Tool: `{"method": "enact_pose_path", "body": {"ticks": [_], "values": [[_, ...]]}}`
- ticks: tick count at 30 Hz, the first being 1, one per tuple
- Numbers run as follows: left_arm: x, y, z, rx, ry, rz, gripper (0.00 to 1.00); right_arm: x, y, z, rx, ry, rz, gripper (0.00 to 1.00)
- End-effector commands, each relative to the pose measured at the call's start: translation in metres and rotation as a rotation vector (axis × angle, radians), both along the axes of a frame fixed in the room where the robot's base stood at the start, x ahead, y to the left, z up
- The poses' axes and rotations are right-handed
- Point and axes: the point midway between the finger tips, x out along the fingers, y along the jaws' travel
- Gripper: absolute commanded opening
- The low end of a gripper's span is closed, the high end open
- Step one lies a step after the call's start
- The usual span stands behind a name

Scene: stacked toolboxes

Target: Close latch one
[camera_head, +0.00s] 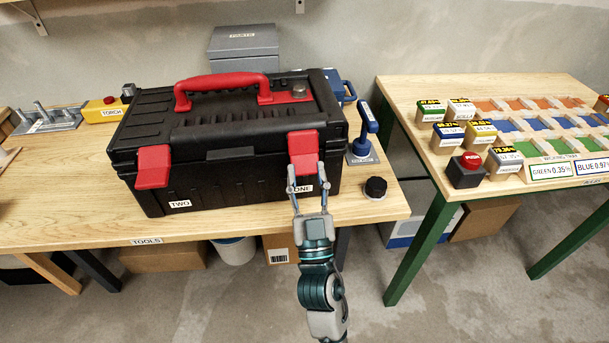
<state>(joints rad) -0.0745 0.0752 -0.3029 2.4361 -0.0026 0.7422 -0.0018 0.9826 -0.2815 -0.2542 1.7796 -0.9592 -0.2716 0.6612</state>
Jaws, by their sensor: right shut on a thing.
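A black toolbox (225,128) with a red carry handle (226,84) stands on the wooden table, its lid down. Its front has two red latches. The latch above the label ONE (304,148) is at the right and lies against the front, partly covered at its lower end by my gripper. The latch above the label TWO (153,166) is at the left and sticks outward somewhat. My right gripper (305,180) is at the lower end of latch one, its fingers shut on that latch. My left gripper is not in view.
A blue-handled lever (368,130) and a black knob (376,188) stand right of the toolbox. A yellow box (103,109) and metal fixture (47,118) are at the left. A second table (440,165) with blocks and a red button stands at the right.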

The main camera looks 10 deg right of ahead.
Motion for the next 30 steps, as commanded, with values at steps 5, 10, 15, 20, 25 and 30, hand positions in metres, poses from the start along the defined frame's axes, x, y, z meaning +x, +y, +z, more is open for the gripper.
{"method": "enact_pose_path", "body": {"ticks": [5,10,15,20,25,30], "values": [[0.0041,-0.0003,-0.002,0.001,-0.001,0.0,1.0,-0.0011,0.0007,0.0025,-0.001,-0.017,0.0,0.09],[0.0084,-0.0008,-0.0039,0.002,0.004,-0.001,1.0,-0.0014,0.0007,0.004,-0.002,-0.02,0.001,0.09],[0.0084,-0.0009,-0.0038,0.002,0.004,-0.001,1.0,-0.0015,0.0007,0.0043,-0.001,-0.02,0.002,0.09],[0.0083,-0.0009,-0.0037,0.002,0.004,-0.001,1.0,-0.0014,0.0007,0.0039,0.0,-0.019,0.001,0.66],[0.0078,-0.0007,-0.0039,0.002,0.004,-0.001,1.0,-0.0002,0.0005,0.002,0.0,-0.016,0.001,0.69],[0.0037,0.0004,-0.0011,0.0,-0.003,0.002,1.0,-0.0012,0.0005,-0.0004,0.0,-0.013,0.001,0.69]]}}
